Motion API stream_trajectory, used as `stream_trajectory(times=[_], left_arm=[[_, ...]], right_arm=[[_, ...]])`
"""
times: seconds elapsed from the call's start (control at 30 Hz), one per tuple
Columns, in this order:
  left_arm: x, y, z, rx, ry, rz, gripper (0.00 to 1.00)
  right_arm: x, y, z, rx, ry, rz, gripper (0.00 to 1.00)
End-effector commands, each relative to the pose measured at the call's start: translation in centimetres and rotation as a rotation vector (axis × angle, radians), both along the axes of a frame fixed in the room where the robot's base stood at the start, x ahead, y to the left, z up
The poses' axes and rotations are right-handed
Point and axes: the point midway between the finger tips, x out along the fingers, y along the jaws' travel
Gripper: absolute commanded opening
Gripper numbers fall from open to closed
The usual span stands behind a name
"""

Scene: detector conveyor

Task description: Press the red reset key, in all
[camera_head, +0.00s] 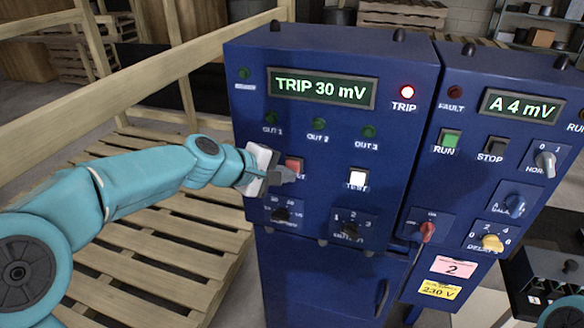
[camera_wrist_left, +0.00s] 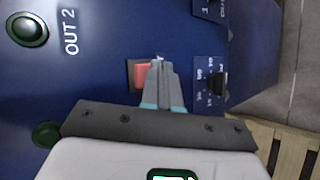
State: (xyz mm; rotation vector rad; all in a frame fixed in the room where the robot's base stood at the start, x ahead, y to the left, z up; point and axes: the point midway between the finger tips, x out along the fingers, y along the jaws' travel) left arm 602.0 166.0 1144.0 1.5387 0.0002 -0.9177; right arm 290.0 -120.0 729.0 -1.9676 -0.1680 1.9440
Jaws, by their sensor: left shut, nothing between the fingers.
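The red reset key (camera_head: 294,165) is a square button on the blue detector cabinet (camera_head: 310,220), left of the white TEST key (camera_head: 357,178). Its label is partly covered by my left gripper (camera_head: 290,176). In the left wrist view the red key (camera_wrist_left: 142,76) shows beside the fingertips of my left gripper (camera_wrist_left: 158,66). The fingers are shut with nothing between them and overlap the key's edge in the picture. I cannot tell whether they touch it. My right gripper is not in view.
Knobs (camera_head: 281,214) sit below the keys. A second blue cabinet on the right has a green RUN key (camera_head: 449,141), a dark STOP key (camera_head: 493,148) and a red switch (camera_head: 427,231). A wooden rail (camera_head: 150,88) and pallet (camera_head: 170,250) stand on the left.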

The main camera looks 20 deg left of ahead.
Motion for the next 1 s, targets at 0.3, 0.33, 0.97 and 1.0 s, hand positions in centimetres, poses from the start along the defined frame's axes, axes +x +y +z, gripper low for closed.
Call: stream_trajectory(times=[0.3,0.33,0.97,1.0], left_arm=[[0.40,0.00,0.02,0.000,0.000,0.000,0.00],[0.44,0.00,0.04,0.000,0.000,0.000,0.00],[1.02,-0.02,0.00,0.000,0.000,0.000,0.00],[1.02,-0.02,0.00,0.000,0.000,0.001,0.00]], right_arm=[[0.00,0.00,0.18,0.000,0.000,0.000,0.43],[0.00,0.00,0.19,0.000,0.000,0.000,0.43],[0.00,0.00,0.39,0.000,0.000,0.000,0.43],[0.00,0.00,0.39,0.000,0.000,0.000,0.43]])
